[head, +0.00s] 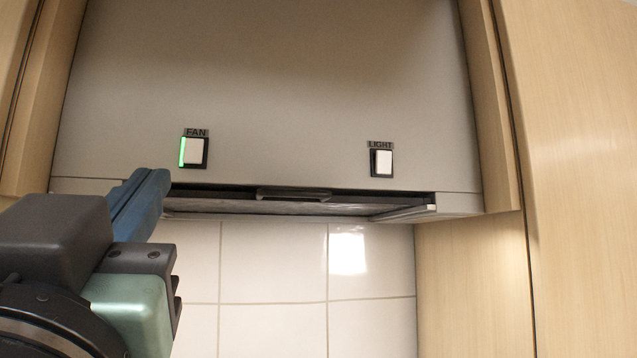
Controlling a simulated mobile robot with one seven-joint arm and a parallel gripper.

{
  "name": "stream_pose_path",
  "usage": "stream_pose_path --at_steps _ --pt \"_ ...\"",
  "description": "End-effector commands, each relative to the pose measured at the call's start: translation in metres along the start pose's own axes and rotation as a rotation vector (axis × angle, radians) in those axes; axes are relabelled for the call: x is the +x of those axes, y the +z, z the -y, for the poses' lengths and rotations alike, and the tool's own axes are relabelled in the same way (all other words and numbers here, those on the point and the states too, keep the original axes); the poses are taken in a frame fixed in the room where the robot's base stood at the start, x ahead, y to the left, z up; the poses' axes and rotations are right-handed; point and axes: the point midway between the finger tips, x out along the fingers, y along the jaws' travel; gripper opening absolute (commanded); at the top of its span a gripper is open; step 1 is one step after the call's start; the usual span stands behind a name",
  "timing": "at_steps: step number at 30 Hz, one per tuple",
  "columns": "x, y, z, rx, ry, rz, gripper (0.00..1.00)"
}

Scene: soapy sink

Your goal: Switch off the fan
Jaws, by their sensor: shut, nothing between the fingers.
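The fan switch (195,151) is a white rocker in a black frame on the grey hood front, left of centre, under a "FAN" label. A green strip glows along its left edge. My gripper (155,180) is at the lower left of the head view, with its blue fingers together and empty. Its fingertips appear just below and left of the fan switch in the picture. I cannot tell how far they are from the panel, but they do not cover the switch.
A second white switch (382,163), labelled "LIGHT", is on the right of the hood panel (280,80) and shows no green strip. The hood's lower lip (300,208) juts below. Wooden cabinets (580,180) flank the hood, and white tiles (275,260) are beneath.

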Motion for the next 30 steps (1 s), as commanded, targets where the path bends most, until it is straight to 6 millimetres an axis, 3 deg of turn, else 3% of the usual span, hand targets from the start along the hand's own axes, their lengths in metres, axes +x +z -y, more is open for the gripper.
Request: stream_pose_path --at_steps 15,21,30 --pt "0.102 -0.004 0.001 0.001 -0.001 0.003 0.0" --pt "0.119 0.02 0.001 0.001 -0.001 0.004 0.0" --pt "0.123 0.029 0.0 0.0 0.0 0.0 0.0"
